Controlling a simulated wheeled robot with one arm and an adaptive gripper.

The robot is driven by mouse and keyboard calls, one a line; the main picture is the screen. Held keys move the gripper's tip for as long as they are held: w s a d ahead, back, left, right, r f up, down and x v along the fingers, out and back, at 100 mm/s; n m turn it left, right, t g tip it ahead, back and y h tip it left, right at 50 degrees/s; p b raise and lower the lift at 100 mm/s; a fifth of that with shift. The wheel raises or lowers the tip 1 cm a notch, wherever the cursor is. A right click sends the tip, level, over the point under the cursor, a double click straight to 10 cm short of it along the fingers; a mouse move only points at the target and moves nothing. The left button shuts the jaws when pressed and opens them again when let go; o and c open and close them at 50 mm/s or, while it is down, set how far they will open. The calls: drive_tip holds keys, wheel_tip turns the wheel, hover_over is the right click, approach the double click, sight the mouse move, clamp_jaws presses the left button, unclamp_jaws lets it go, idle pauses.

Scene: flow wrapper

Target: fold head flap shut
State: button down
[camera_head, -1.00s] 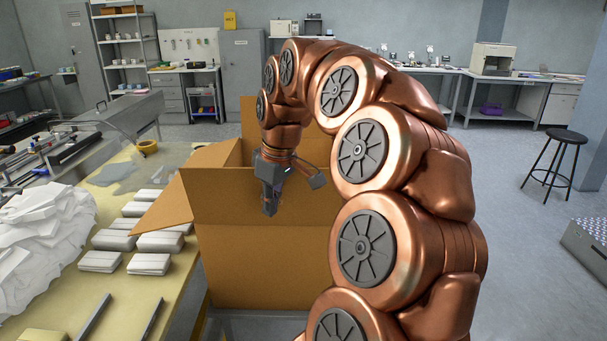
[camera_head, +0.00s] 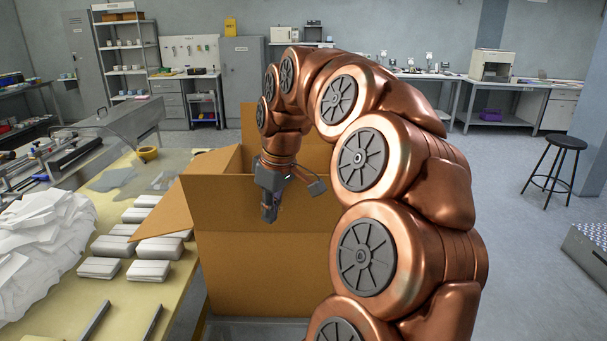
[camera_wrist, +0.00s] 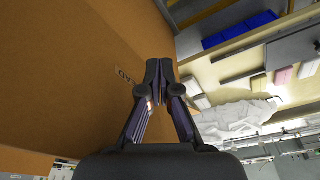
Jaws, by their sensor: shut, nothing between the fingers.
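A large open cardboard box (camera_head: 262,268) stands beside the yellow table, its near side facing me. One flap (camera_head: 162,213) spreads out to the left over the table, and another (camera_head: 248,118) stands up at the far side. My gripper (camera_head: 269,217) points down in front of the upper part of the near cardboard face, its fingers closed and empty. In the wrist view my gripper (camera_wrist: 160,62) has its fingertips together beside the brown cardboard (camera_wrist: 65,80), close to a dark printed mark. I cannot tell whether it touches the cardboard. Part of the box opening is hidden by my arm.
The yellow table (camera_head: 75,305) at left holds several white packs (camera_head: 148,271), a heap of white wrapping (camera_head: 40,240) and a tape roll (camera_head: 147,153). A black stool (camera_head: 558,165) stands at right. The floor between is clear.

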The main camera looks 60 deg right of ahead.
idle(0.3)
drive_tip(key=w+d+p, duration=0.4)
drive_tip(key=w+d, duration=0.4)
drive_tip(key=d, duration=0.3)
drive_tip(key=a+p+v, duration=0.1)
drive_tip(key=p+v, duration=0.2)
drive_tip(key=v, duration=0.4)
drive_tip(key=shift+w+r, duration=0.2)
drive_tip(key=shift+a, duration=0.1)
